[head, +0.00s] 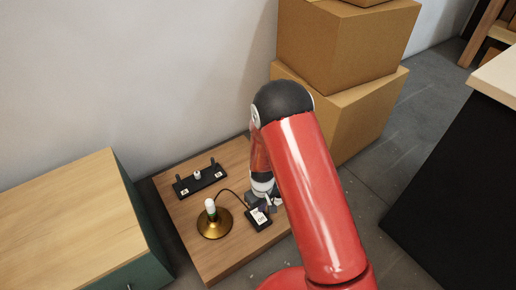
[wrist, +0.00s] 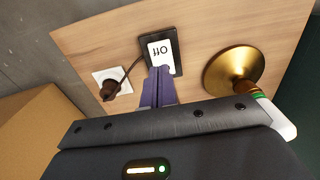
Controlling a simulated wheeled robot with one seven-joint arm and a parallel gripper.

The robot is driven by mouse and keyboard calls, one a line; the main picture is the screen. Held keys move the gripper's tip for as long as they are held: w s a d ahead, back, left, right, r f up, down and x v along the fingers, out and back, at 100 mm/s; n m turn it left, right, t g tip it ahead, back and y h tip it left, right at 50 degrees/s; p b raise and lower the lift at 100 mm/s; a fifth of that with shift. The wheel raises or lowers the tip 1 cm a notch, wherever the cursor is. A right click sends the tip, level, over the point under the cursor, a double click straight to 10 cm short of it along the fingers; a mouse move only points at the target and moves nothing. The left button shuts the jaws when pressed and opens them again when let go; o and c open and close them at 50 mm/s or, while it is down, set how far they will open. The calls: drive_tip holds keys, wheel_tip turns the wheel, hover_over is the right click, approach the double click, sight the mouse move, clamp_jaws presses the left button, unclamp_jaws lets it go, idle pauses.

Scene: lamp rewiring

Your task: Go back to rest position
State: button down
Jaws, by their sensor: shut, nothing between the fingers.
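My gripper (wrist: 160,72) is shut and empty. Its two purple fingers lie side by side, with the tips at the lower edge of the black switch box (wrist: 175,46); I cannot tell whether they touch it. The box has a white label reading "Off". In the head view the switch box (head: 258,218) sits on the wooden table (head: 215,262), right of the brass lamp (head: 213,224). My gripper (head: 265,202) is just beside the box there, partly hidden by my red arm. The lamp's brass base also shows in the wrist view (wrist: 231,68).
A black rack (head: 201,181) with a small white part stands at the table's back. Cardboard boxes (head: 345,45) are stacked behind my arm. A wooden-topped cabinet (head: 70,215) is at left, a dark counter (head: 450,170) at right.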

drive_tip(key=s+d+r+m+t+y+p, duration=0.1)
drive_tip(key=d+r+m, duration=0.15)
drive_tip(key=r, duration=1.25)
drive_tip(key=s+d+r+m+t+p, duration=0.15)
drive_tip(key=d+r, duration=0.25)
drive_tip(key=r, duration=1)
drive_tip(key=s+d+r+m+t+p, duration=0.1)
drive_tip(key=s+d+r, duration=0.2)
drive_tip(key=s+r, duration=0.5)
drive_tip(key=s+d+r+m+t+h+p, duration=0.1)
drive_tip(key=s+d+r, duration=0.3)
drive_tip(key=s+r, duration=0.5)
drive_tip(key=shift+s+m+t, duration=0.4)
drive_tip(key=shift+t, duration=0.15)
